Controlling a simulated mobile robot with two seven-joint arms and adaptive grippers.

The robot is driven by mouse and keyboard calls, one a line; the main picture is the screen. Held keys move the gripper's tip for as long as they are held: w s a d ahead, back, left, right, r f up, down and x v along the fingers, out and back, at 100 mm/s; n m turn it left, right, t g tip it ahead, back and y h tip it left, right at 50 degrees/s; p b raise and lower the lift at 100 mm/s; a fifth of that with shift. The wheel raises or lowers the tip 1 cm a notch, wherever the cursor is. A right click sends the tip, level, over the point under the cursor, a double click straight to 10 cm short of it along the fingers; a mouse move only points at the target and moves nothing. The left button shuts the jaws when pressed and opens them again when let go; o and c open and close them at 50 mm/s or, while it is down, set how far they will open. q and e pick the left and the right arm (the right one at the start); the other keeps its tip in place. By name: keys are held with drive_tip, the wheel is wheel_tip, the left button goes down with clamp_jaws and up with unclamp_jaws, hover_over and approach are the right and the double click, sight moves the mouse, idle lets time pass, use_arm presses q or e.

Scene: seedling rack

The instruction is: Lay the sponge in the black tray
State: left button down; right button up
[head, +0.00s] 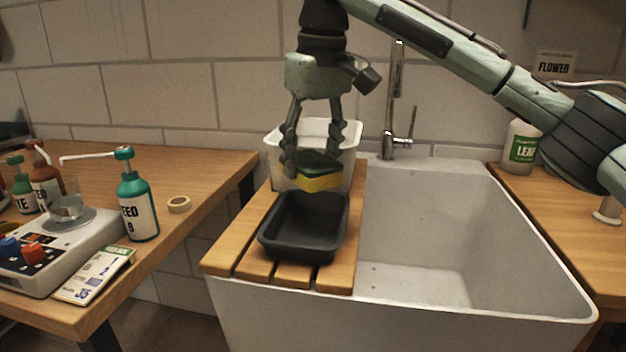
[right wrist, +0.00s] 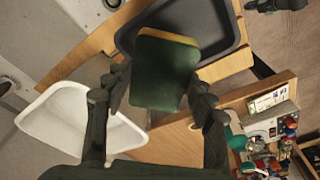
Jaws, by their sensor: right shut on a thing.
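The sponge (head: 318,184) is dark green with a yellow layer underneath. My right gripper (head: 312,163) is shut on it, with one finger at either side, and points down. In the head view the sponge hangs just above and behind the far rim of the black tray (head: 303,245). The tray is rectangular, empty and stands on the wooden slats over the sink. In the right wrist view the sponge (right wrist: 165,72) sits between the fingers (right wrist: 160,95) and overlaps part of the black tray (right wrist: 236,36). My left gripper does not show in the head view.
A white tub (head: 350,150) stands behind the tray, close to the gripper. The slatted board (head: 235,243) lies over the left of the sink (head: 430,235), whose basin is empty. A faucet (head: 391,110) rises behind. Bottles and a scale (head: 75,250) stand on the left counter.

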sight(315, 161)
wheel_tip(315, 161, down, 4)
drive_tip(key=shift+d+r, duration=0.15)
drive_tip(key=shift+w+f, duration=0.1)
drive_tip(key=shift+f, duration=0.15)
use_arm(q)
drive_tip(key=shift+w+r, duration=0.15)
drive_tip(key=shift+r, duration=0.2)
